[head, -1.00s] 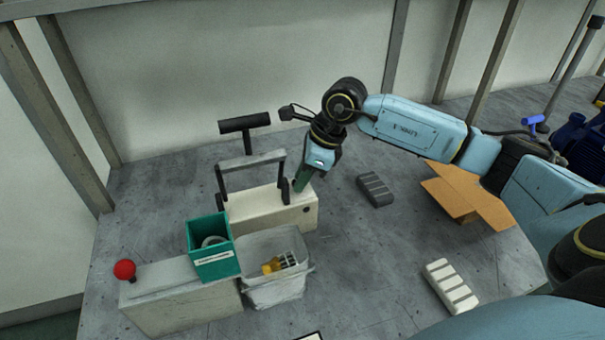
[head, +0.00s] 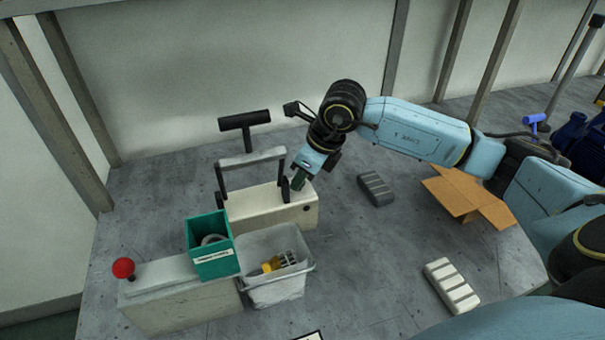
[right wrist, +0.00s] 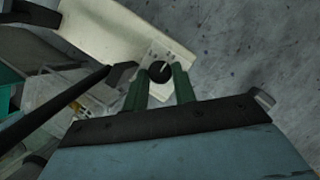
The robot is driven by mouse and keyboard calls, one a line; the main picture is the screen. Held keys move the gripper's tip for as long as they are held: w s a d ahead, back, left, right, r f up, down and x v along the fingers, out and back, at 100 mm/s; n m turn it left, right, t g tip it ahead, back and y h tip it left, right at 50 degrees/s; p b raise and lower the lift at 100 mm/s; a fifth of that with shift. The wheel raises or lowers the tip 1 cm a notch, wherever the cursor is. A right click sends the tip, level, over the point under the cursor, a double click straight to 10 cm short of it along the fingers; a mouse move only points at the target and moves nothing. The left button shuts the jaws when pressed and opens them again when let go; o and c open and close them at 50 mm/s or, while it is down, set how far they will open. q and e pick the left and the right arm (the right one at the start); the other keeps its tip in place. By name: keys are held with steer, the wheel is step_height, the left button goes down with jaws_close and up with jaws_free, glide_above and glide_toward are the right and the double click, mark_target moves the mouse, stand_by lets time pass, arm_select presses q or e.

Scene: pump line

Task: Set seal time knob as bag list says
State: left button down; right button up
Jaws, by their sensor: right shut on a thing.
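The cream bag sealer (head: 268,211) stands on the table with its dark lever frame raised. My right gripper (head: 298,184) reaches down to the sealer's right end. In the right wrist view its green fingers (right wrist: 160,82) are shut on the black seal time knob (right wrist: 160,71), one on each side. The knob has a pale pointer line and sits on a light plate; its scale marks are too small to read. In the head view the fingers hide the knob. A dark round spot shows on the sealer's front face. My left gripper is not in view.
A green bin (head: 212,246) and a clear tub (head: 274,270) with a yellow-handled item stand in front of the sealer. A red ball knob (head: 123,268) is at left. A grey block (head: 376,189), an open carton (head: 466,192) and a pale block (head: 452,286) lie at right.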

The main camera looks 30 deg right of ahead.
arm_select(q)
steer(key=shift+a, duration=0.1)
arm_select(e)
steer(key=o, duration=1)
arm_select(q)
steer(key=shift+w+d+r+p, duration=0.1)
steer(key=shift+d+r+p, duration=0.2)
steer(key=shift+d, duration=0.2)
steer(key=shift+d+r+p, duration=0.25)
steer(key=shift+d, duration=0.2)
arm_select(e)
steer(key=v, duration=1.3)
steer(key=shift+r, duration=0.15)
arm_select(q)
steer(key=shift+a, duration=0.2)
arm_select(e)
steer(key=shift+s+d, duration=0.1)
steer(key=shift+d, duration=0.05)
